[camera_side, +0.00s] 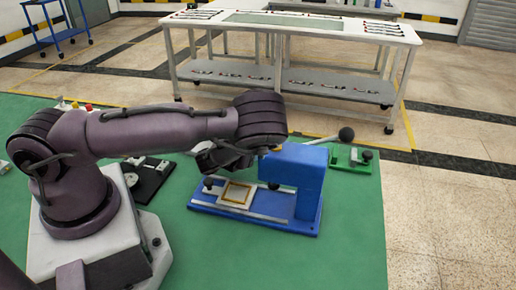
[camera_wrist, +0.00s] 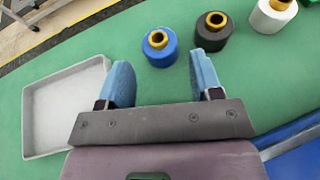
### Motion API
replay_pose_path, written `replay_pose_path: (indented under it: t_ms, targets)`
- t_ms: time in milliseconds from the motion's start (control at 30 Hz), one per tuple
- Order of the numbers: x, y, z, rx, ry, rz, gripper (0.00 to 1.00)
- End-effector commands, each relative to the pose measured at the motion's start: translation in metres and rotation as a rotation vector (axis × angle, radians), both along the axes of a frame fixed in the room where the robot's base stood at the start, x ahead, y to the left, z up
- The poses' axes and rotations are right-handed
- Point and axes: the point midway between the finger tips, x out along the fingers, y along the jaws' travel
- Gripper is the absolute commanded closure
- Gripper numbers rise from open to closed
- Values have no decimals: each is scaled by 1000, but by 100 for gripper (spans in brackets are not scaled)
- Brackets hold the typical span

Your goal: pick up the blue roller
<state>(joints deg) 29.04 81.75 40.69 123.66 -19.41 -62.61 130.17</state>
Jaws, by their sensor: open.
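The blue roller (camera_wrist: 158,50) stands on the green table in the wrist view, upright, with a yellow core at its top. My gripper (camera_wrist: 159,66) is open, with its two light blue fingers spread apart and nothing between them. In the side view my gripper (camera_side: 222,157) hangs at the end of my arm, and the blue roller cannot be made out there.
A black roller (camera_wrist: 213,36) and a white roller (camera_wrist: 270,17) stand to the right of the blue one. A grey tray (camera_wrist: 35,112) lies left of my gripper. A blue fixture (camera_side: 300,168) stands on the green table (camera_side: 340,240); bare table lies around the roller.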

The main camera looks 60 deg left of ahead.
Motion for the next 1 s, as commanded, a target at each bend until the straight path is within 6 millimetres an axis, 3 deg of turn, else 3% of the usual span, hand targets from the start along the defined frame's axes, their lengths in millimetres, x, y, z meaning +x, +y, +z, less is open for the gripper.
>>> replay_pose_path:
  t_ms: [367, 667, 833, 1000]
  targets:
    - [37, 22, -19, -2, -1, 2, 41]
    - [42, 24, -21, -1, 0, 0, 41]
    - [42, 24, -21, -1, 0, 0, 75]
    - [42, 24, -21, -1, 0, 0, 78]
